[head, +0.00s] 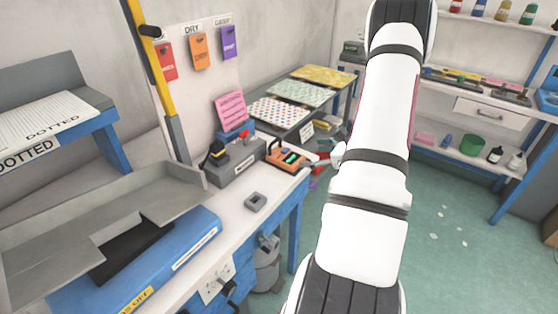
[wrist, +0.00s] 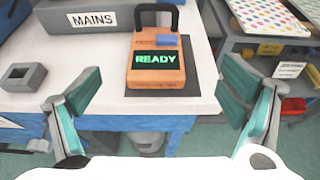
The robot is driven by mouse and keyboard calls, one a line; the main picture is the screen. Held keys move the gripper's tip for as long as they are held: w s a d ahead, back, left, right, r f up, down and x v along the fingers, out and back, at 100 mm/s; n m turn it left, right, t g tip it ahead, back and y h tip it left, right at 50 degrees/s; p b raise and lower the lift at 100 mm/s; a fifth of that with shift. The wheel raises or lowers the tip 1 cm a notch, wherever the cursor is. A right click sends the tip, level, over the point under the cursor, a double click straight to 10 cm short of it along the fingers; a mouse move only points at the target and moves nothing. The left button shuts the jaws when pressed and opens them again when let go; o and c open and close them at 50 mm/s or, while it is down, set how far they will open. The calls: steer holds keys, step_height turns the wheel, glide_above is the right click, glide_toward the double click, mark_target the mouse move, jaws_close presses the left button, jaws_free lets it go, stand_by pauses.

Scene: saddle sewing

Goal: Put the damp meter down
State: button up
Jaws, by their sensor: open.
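The damp meter (wrist: 157,82) is an orange box with a dark carry handle, a blue patch and a screen that reads READY. It sits upright on a dark pad (wrist: 204,76) near the front edge of the white worktop. The meter also shows in the head view (head: 286,156), just left of my gripper (head: 327,158). In the wrist view my gripper (wrist: 160,104) is open, its teal-padded fingers spread wide on both sides with nothing between them. The meter stands beyond the fingertips, and the fingers do not appear to touch it.
A grey MAINS box (wrist: 75,17) stands behind the meter. A small grey square block (wrist: 22,77) lies to the left on the worktop (head: 228,209). A rack with patterned sheets (head: 302,94) stands behind right.

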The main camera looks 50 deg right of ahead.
glide_toward(280, 153)
steer(key=x, duration=0.2)
steer(key=shift+w+d+f, duration=0.3)
steer(key=shift+w, duration=0.05)
steer(key=shift+a+p+x, duration=0.15)
steer(key=shift+p+x, duration=0.2)
steer(key=shift+x, duration=1)
steer(key=shift+a+p+x, duration=0.15)
steer(key=shift+p+x, duration=0.2)
steer(key=shift+x, duration=0.95)
steer(key=shift+r, duration=0.1)
steer(key=c, duration=1.6)
